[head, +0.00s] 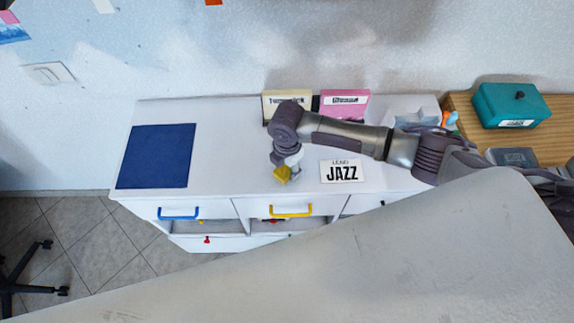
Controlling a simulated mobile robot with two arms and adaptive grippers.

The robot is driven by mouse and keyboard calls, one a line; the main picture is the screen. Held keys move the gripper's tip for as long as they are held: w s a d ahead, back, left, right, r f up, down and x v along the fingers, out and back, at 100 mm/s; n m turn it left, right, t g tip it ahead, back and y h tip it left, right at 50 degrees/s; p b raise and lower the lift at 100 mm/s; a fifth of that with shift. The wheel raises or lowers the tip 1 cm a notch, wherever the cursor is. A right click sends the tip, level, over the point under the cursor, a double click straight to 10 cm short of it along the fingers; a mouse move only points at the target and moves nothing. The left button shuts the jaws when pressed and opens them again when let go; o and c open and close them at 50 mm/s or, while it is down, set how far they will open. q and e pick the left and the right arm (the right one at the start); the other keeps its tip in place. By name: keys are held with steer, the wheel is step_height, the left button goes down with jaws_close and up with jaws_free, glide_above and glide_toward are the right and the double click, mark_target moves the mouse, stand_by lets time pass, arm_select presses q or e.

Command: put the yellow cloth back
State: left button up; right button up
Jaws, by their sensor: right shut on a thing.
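The yellow cloth (283,173) is a small bunched piece at the tip of my right gripper (285,170). My right gripper points down over the white cabinet top (225,160), left of the JAZZ card, and is shut on the cloth. The gripper and wrist hide part of the cloth. I cannot tell whether the cloth touches the cabinet top. My left gripper is not in view.
A dark blue mat (157,156) lies at the left of the cabinet top. A JAZZ card (341,171) lies right of the gripper. Cream (272,103) and pink (345,102) boxes stand behind. A teal box (512,104) sits on the wooden table (465,105).

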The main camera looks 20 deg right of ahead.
mark_target(287, 168)
steer(key=shift+f, duration=0.25)
steer(key=o, duration=1)
steer(key=shift+f, duration=0.1)
steer(key=shift+r+b, duration=1.35)
steer(key=shift+r, duration=4.8)
steer(key=shift+s, duration=0.1)
